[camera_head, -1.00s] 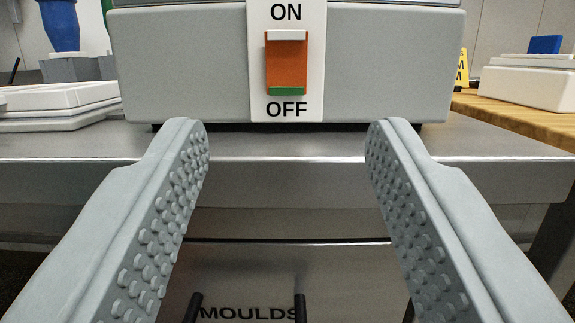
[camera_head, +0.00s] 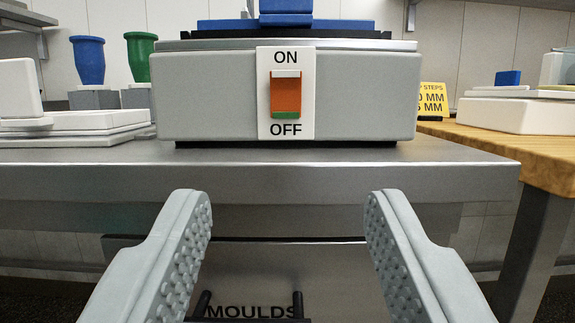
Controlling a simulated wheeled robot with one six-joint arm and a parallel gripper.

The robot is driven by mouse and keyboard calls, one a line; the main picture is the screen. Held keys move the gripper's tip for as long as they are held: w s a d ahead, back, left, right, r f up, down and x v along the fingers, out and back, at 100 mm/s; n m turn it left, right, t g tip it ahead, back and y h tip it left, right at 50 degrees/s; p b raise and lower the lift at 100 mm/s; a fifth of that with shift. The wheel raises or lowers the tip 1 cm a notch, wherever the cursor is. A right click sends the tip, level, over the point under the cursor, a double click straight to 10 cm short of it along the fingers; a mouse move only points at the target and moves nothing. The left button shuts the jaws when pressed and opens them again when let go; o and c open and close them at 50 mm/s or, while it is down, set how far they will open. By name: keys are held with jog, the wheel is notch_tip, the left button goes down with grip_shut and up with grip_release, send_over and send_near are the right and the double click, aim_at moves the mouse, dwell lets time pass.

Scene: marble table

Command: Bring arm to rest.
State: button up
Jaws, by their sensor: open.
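My gripper (camera_head: 288,205) is open and empty, its two grey studded fingers spread wide apart. It is in front of the metal table (camera_head: 330,181), with the fingertips showing below the table's front edge in the picture. Beyond it on the table stands a grey box-shaped machine (camera_head: 205,95) with a white ON/OFF plate. The orange switch (camera_head: 286,97) on that plate shows a green strip at its bottom, near OFF. Nothing lies between the fingers.
White slabs (camera_head: 75,122) lie stacked at left. A blue cup (camera_head: 89,60) and a green cup (camera_head: 141,56) stand on grey blocks behind. At right, a wooden table (camera_head: 545,160) holds a white machine (camera_head: 515,115) and a yellow sign (camera_head: 432,100). A drawer marked MOULDS (camera_head: 252,312) is below.

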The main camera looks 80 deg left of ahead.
jog(key=s+d+r+m+t+h, duration=0.2)
jog(key=d+r+m+t+h, duration=0.2)
jog(key=d+r+t+h, duration=0.5)
jog(key=s+d+r+m+t+h, duration=0.1)
jog(key=d+r+m+t+h, duration=0.3)
jog(key=r+t, duration=0.7)
jog(key=s+d+r+m+g+h, duration=0.2)
jog(key=s+d+m+h, duration=0.2)
jog(key=s, duration=0.7)
jog(key=s+d+r+m+g+h, duration=0.2)
jog(key=s+d+r+m+h, duration=0.1)
jog(key=s, duration=0.8)
jog(key=shift+s+d+m+h, duration=0.2)
jog(key=shift+d+m+h, duration=0.5)
jog(key=shift+d+m, duration=0.4)
jog(key=shift+r, duration=0.1)
